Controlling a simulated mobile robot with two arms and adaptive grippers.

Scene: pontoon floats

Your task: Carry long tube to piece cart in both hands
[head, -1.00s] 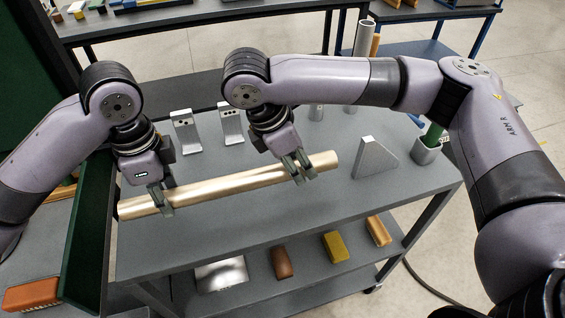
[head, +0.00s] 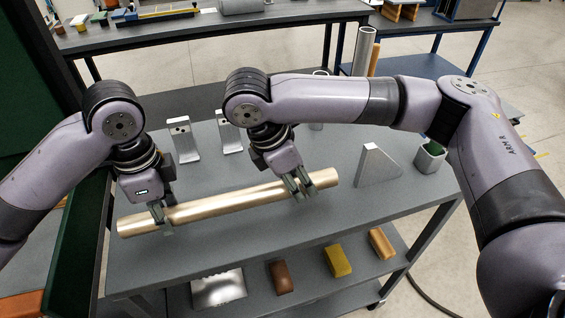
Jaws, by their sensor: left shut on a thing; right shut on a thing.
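The long tube (head: 230,205) is a shiny tan-gold cylinder lying left to right across the head view, over the front part of the grey cart top (head: 270,238). My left gripper (head: 162,222) is shut on it near its left end. My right gripper (head: 302,187) is shut on it near its right end. The tube is about level, its right end a little farther back. I cannot tell whether it touches the cart top or hangs just above it.
Metal brackets (head: 183,140) stand behind the tube. A triangular grey plate (head: 377,166) and a grey cup (head: 430,158) stand to the right. The lower shelf holds a brown block (head: 280,277), a yellow block (head: 337,261) and an orange block (head: 382,244). A green panel (head: 70,240) stands at left.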

